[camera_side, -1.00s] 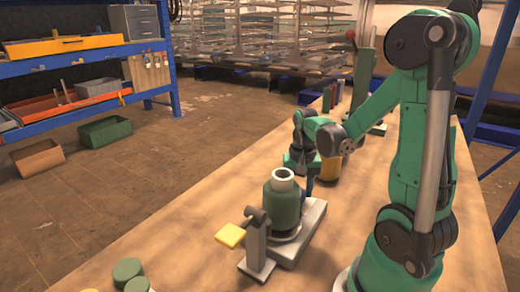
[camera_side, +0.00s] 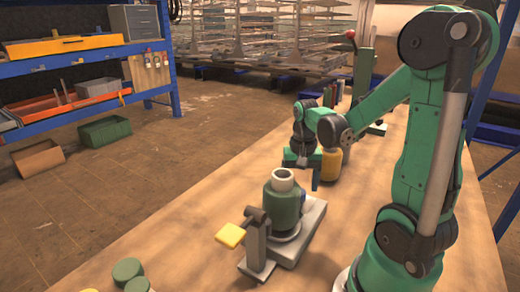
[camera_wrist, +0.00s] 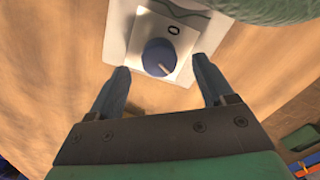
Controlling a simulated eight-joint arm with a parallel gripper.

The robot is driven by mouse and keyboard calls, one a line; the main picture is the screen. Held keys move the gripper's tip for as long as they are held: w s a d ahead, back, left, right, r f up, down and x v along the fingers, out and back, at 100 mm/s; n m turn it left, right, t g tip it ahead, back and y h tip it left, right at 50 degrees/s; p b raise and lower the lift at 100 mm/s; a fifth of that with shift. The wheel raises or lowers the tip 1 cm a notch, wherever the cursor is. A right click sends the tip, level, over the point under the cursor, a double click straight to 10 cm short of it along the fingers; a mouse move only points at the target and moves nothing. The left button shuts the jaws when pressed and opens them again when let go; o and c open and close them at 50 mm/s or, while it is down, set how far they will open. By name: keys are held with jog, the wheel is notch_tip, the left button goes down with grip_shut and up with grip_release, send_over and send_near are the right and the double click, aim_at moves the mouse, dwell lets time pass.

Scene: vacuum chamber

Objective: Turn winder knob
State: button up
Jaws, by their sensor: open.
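The winder knob (camera_wrist: 160,57) is a round dark blue knob with a pale pointer line, on a light plate marked with a "0". In the wrist view it lies ahead of and between the two fingers of my gripper (camera_wrist: 163,85). The fingers are spread apart and do not touch the knob. In the side view my gripper (camera_side: 308,177) hangs over the table behind the green cylinder (camera_side: 284,204), which stands on a grey base (camera_side: 312,218). The knob itself cannot be made out in the side view.
Green round pieces (camera_side: 128,270) lie at the table's near left.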

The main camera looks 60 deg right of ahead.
jog(key=shift+r, duration=2)
jog(key=n, duration=0.5)
jog(key=shift+s+n, duration=0.1)
jog(key=shift+n, duration=0.2)
jog(key=n, duration=0.6)
jog(key=shift+a, duration=0.1)
jog(key=shift+f, duration=2.75)
jog(key=shift+c, duration=0.2)
grip_shut()
